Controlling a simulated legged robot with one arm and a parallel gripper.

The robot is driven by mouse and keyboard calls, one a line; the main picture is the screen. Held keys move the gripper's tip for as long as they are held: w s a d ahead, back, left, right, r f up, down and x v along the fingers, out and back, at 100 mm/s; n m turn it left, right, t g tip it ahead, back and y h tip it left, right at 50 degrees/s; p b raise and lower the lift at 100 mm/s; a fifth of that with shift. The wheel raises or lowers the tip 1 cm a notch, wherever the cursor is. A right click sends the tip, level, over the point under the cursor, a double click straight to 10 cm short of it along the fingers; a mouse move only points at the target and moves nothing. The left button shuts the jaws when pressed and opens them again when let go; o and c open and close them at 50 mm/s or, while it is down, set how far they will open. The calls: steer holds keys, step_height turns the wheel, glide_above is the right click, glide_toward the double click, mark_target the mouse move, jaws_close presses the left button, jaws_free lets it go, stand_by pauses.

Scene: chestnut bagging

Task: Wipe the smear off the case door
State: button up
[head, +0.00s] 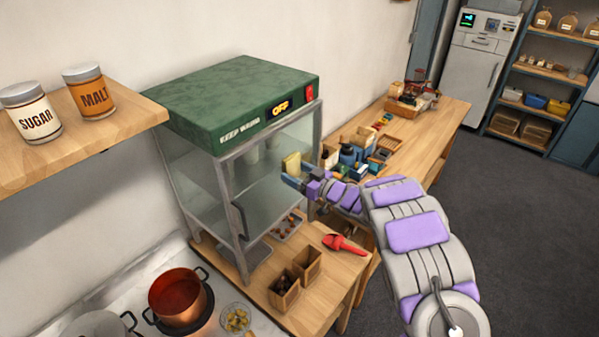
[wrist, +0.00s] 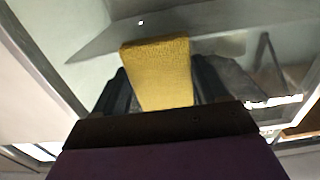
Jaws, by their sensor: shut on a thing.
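The warming case (head: 243,92) has a green top and a glass door (head: 262,192) in a grey frame, with a dark handle (head: 239,220) at the door's left. The door looks shut. My gripper (head: 292,176) is shut on a yellow sponge (head: 292,163), held upright before the upper right part of the door. In the wrist view the sponge (wrist: 160,72) sits between the two dark fingers (wrist: 160,90), with glass behind it. I cannot tell whether the sponge touches the glass. I cannot make out a smear; the sponge and arm cover part of the door.
A red scoop (head: 343,243), wooden boxes (head: 285,292) and a tray of chestnuts (head: 286,228) are low by the case. A red pot (head: 178,297) stands at lower left. A shelf (head: 130,112) with jars is at left. The floor (head: 500,220) at right is clear.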

mark_target(273, 181)
steer(key=shift+s+a+b, duration=0.3)
steer(key=shift+s+a, duration=0.85)
steer(key=shift+s, duration=0.3)
steer(key=shift+s+a+b, duration=0.25)
steer(key=shift+s+a, duration=0.9)
steer(key=shift+s, duration=0.3)
steer(key=shift+d, duration=0.1)
steer(key=shift+v, duration=2.9)
steer(key=shift+s, duration=0.1)
steer(key=v, duration=0.2)
steer(key=shift+s+d, duration=0.25)
steer(key=shift+d, duration=0.05)
